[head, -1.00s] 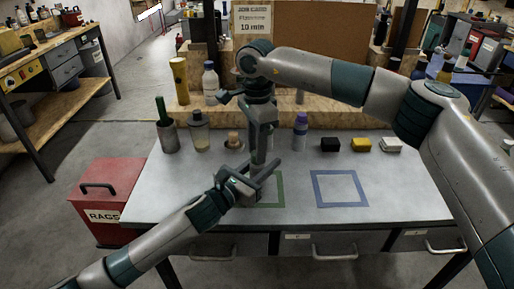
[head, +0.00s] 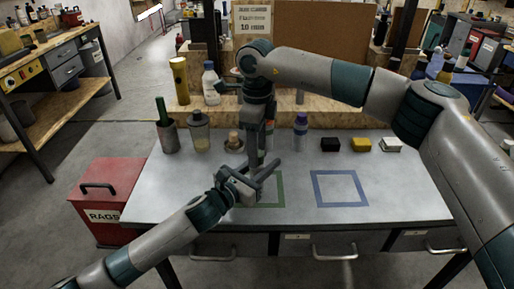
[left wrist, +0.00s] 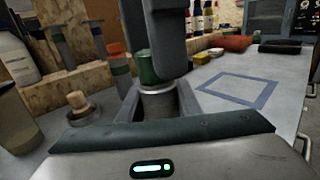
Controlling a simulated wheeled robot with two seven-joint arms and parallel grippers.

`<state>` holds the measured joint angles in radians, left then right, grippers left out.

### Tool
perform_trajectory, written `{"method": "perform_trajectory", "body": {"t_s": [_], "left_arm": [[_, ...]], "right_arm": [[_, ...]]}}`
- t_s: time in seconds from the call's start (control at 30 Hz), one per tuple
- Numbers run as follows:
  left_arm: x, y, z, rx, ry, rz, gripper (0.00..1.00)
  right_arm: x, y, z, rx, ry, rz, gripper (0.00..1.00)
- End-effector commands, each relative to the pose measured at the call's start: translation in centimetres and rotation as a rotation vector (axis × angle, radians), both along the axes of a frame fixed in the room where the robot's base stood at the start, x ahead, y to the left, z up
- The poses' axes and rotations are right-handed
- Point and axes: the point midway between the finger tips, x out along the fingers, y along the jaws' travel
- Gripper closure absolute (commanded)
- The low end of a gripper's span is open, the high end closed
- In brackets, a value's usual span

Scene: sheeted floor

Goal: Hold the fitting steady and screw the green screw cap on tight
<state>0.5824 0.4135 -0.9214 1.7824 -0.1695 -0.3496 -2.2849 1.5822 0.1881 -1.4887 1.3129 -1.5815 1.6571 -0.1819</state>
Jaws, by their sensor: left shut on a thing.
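My left gripper (head: 262,176) is low over the front of the grey table, shut on the fitting. In the left wrist view the fitting (left wrist: 158,101), a grey metal cylinder with a pale rim, stands upright between its fingers. The green screw cap (left wrist: 148,67) is on top of the fitting; whether it is seated flush is hard to see. My right gripper (head: 257,158) points straight down from above. Its fingers stand at both sides of the cap, partly covering it. Whether they press on it is unclear. In the head view the grippers hide the fitting and cap.
A green square outline (head: 283,190) and an empty blue square outline (head: 340,203) mark the table. Behind stand bottles, a purple-capped bottle (head: 301,132), and black, yellow (head: 361,145) and white blocks. A red rags bin (head: 105,196) stands at the left.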

Motion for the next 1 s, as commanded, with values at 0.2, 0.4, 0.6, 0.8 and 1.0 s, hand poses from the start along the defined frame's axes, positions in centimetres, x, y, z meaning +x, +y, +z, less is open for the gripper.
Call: {"method": "perform_trajectory", "body": {"t_s": [0.2,0.4,0.6,0.8,1.0], "left_arm": [[0.0,0.0,0.0,0.0,0.0,0.0,0.97],[0.0,0.0,0.0,0.0,0.0,0.0,0.97],[0.0,0.0,0.0,0.0,0.0,0.0,0.97],[0.0,0.0,0.0,0.0,0.0,0.0,0.97],[0.0,0.0,0.0,0.0,0.0,0.0,0.97]], "right_arm": [[0.0,0.0,0.5,0.0,-0.001,0.001,0.51],[0.1,0.0,2.5,0.0,-0.002,0.001,0.51],[0.1,0.1,5.9,0.001,-0.002,0.001,0.51],[0.1,0.1,9.3,0.0,-0.002,0.0,0.51],[0.1,0.0,11.5,0.001,-0.001,-0.001,0.51]]}}
